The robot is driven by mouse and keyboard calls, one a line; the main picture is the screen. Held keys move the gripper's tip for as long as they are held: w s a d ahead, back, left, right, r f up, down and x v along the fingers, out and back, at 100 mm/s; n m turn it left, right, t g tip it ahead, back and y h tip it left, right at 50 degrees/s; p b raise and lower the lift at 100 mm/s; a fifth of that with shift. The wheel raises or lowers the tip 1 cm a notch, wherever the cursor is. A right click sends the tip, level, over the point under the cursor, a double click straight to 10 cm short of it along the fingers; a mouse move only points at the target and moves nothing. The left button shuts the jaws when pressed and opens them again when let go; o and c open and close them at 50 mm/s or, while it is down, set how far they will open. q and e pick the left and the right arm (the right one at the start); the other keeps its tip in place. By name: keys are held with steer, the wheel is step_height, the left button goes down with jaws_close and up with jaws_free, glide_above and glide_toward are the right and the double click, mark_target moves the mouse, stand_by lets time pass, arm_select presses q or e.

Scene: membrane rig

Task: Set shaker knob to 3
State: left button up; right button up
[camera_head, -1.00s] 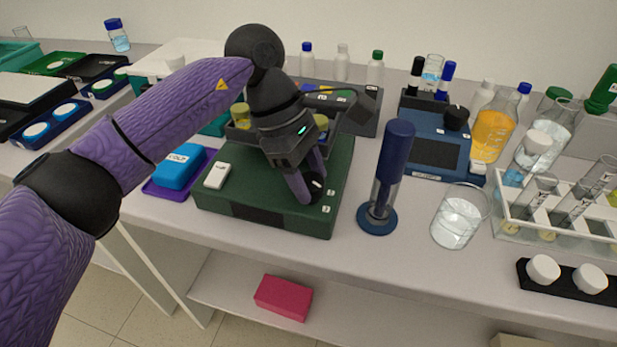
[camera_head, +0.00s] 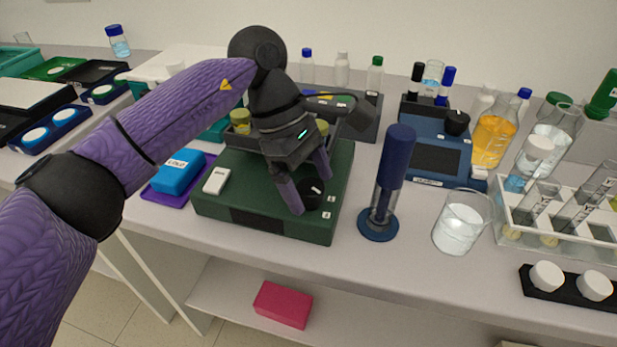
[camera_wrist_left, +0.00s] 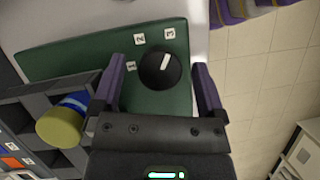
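The shaker is a dark green box (camera_head: 230,221) on the bench with a round black knob (camera_head: 311,194) at its front right. In the left wrist view the knob (camera_wrist_left: 160,71) has a white mark that points up and slightly right, nearest the label 3 (camera_wrist_left: 169,33). Labels 2 (camera_wrist_left: 140,39) and 1 (camera_wrist_left: 131,66) lie to its left. My left gripper (camera_head: 306,180) is open over the knob. In the left wrist view its fingers (camera_wrist_left: 157,84) stand on either side of the knob with gaps, apart from it. My right gripper is out of view.
A blue pipette-like tool (camera_head: 394,165) stands upright right of the shaker, with a beaker (camera_head: 461,222) beyond. A blue block (camera_head: 178,172) lies to the left. Yellow-capped vials (camera_head: 240,117) sit on the shaker behind my gripper. The bench front edge is close.

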arm_select(q)
steer(key=shift+a+r, duration=0.1)
steer(key=shift+r, duration=0.1)
steer(key=p+v, duration=0.2)
steer(key=v, duration=0.7)
steer(key=shift+r+p, duration=0.25)
steer(key=shift+p, duration=0.05)
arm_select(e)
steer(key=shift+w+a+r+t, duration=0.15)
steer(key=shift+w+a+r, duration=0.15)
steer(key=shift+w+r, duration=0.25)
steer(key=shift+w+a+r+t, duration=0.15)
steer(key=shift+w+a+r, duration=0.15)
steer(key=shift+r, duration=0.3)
arm_select(q)
steer(key=shift+w, duration=0.1)
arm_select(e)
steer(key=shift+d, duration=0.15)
